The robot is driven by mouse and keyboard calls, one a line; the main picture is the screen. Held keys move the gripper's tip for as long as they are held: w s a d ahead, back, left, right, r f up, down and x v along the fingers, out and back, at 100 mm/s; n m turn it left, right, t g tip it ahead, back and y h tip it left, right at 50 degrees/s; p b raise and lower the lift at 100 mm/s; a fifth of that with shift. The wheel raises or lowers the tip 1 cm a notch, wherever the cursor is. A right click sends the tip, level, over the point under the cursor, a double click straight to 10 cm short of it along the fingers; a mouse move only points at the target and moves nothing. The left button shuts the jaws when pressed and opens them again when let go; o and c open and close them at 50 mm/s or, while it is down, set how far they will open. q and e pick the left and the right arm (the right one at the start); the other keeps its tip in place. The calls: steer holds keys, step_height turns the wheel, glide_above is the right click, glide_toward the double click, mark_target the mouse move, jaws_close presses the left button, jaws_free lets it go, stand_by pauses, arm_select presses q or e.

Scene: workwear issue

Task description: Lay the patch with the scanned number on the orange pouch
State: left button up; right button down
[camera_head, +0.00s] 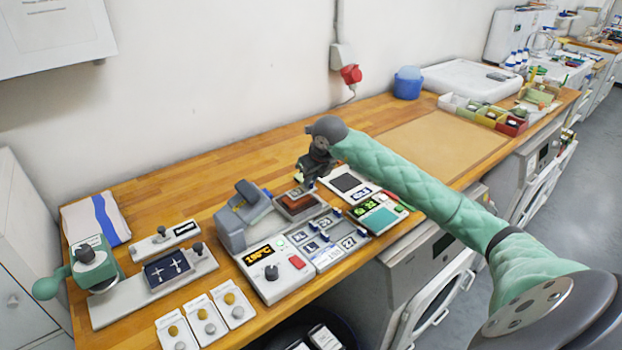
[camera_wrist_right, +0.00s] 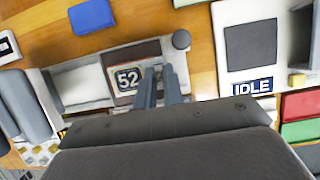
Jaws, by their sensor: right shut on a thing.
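The pouch (camera_head: 299,202), reddish-brown here, lies flat on a pale holder behind the patch tray (camera_head: 322,256). It also shows in the wrist view as a brown piece (camera_wrist_right: 146,49). My right gripper (camera_head: 305,183) is over the pouch, fingers pointing down. In the wrist view its fingers (camera_wrist_right: 158,84) are shut on a dark patch marked 52 (camera_wrist_right: 128,78), which is over the pouch; I cannot tell whether they touch. A small green display (camera_head: 364,208) stands right of the tray, its number too small to read surely. My left gripper is out of view.
A heat press (camera_head: 273,270) with a temperature display stands left of the tray. A unit with a dark plate (camera_head: 345,182) reads IDLE, close right of my gripper. Other patches lie in the tray. A brown mat (camera_head: 440,143) farther right is clear.

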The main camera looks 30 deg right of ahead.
steer(key=shift+f, duration=0.6)
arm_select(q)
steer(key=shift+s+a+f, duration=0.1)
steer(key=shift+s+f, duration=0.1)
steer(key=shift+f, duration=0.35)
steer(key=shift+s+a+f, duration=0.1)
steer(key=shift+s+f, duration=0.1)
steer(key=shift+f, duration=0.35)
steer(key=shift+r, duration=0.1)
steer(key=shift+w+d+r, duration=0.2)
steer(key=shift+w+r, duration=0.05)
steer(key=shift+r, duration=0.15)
arm_select(e)
steer(key=shift+f, duration=0.15)
steer(key=c, duration=1.5)
jaws_free()
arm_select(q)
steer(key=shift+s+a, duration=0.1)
